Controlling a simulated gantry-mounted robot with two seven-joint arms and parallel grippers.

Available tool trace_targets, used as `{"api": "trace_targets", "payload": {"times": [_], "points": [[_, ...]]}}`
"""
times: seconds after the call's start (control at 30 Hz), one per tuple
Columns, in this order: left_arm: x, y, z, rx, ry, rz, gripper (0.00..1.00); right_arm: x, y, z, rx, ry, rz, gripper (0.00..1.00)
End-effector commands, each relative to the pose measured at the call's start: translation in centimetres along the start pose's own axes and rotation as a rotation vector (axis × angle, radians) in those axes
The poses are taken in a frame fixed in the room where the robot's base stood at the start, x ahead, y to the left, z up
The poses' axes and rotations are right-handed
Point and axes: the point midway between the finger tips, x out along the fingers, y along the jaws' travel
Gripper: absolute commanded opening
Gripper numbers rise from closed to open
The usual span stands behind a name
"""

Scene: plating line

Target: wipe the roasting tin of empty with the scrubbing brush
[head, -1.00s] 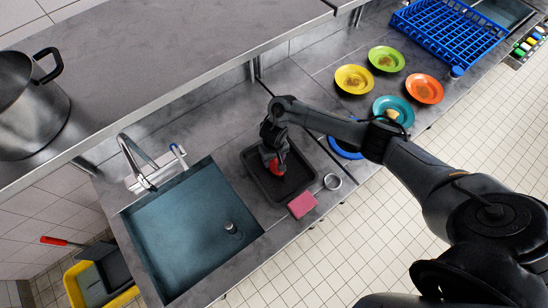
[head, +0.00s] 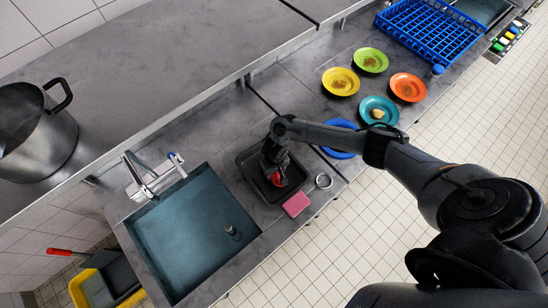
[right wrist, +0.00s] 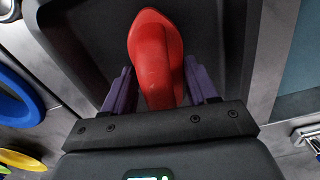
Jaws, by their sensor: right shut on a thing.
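The dark roasting tin (head: 248,163) lies on the grey counter just right of the sink. My right gripper (head: 274,168) is over the tin, pointing down into it. It is shut on the red scrubbing brush (head: 278,179), which also shows in the right wrist view (right wrist: 156,55) between the two purple-grey fingers (right wrist: 160,90). The brush's bristles are hidden, so I cannot tell whether they touch the tin's floor. The part of the tin's inside that shows (right wrist: 95,40) looks dark and bare. My left gripper is not in view.
The sink (head: 195,235) with its tap (head: 140,175) is left of the tin. A pink sponge (head: 296,204) and a small metal ring-like item (head: 324,181) lie in front. Several coloured plates, some with food, stand right, near a blue rack (head: 430,35).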

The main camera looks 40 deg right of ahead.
Motion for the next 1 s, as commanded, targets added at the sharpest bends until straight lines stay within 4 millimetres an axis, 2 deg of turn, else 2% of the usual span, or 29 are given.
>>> {"api": "trace_targets", "payload": {"times": [0.27, 0.3, 0.43, 0.47, 0.57, 0.6, 0.77, 1.0], "points": [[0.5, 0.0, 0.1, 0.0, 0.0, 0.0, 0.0, 0.4, -0.1, -1.4, 0.004, 0.001, 0.001, 0.34], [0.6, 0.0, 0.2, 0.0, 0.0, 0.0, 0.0, 0.5, -0.2, -1.8, 0.004, 0.001, 0.001, 0.3], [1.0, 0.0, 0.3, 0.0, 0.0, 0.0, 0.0, 0.6, -0.3, -2.9, 0.004, 0.0, 0.001, 0.3], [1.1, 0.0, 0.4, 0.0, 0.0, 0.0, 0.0, 0.6, -0.3, -3.2, 0.005, 0.0, 0.002, 0.26], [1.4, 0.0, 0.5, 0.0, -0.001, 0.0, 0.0, 0.7, -0.4, -3.8, 0.003, -0.001, 0.002, 0.25], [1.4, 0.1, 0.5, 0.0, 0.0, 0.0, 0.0, 0.7, -0.4, -4.0, 0.003, -0.001, 0.002, 0.2], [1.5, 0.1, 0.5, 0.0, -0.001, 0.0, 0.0, 0.6, -0.4, -4.4, 0.004, -0.002, 0.003, 0.2], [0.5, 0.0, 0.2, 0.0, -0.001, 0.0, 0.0, 0.3, 0.2, -4.4, 0.004, -0.003, 0.004, 0.2]]}}
